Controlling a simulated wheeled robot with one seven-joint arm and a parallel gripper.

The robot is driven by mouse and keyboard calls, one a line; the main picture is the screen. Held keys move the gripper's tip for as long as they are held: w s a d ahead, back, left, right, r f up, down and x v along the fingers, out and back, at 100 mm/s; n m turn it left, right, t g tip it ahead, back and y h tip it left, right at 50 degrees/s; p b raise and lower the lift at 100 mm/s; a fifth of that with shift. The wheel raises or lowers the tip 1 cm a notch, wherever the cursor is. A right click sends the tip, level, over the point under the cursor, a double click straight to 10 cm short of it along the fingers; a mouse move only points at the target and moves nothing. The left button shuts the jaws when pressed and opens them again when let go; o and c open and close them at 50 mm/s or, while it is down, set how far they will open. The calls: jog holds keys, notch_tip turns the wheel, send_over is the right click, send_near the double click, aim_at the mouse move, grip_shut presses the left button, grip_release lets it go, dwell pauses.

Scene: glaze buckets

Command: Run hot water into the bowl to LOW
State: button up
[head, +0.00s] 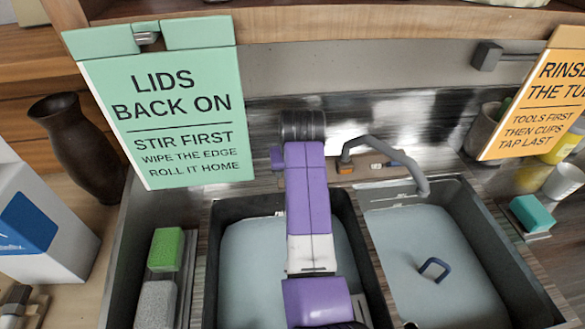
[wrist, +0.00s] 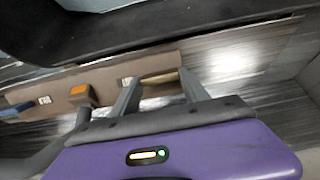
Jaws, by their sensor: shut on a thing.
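My gripper (wrist: 160,88) is shut on a tan, lever-like piece (wrist: 160,76) at one end of the tap's base plate (wrist: 105,80). An orange block and a blue lever (wrist: 16,109) are further along the plate. In the head view my purple arm hides the gripper and the held piece. The grey tap spout (head: 385,150) arches over the right sink bowl (head: 430,245), which holds pale blue-grey water. I see no stream at its mouth. The left bowl (head: 238,255) also looks filled with pale liquid. No LOW mark is readable.
A dark blue handle-shaped thing (head: 434,268) shows in the right bowl. A green sponge (head: 166,248) lies left of the sink and a teal one (head: 530,213) right. A brown vase (head: 78,145) stands at left. Green (head: 165,110) and orange (head: 545,95) signs hang above.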

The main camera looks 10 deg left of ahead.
dwell(0.4)
jog(key=o, duration=1.4)
jog(key=shift+b+v, duration=0.45)
jog(key=shift+v, duration=3.45)
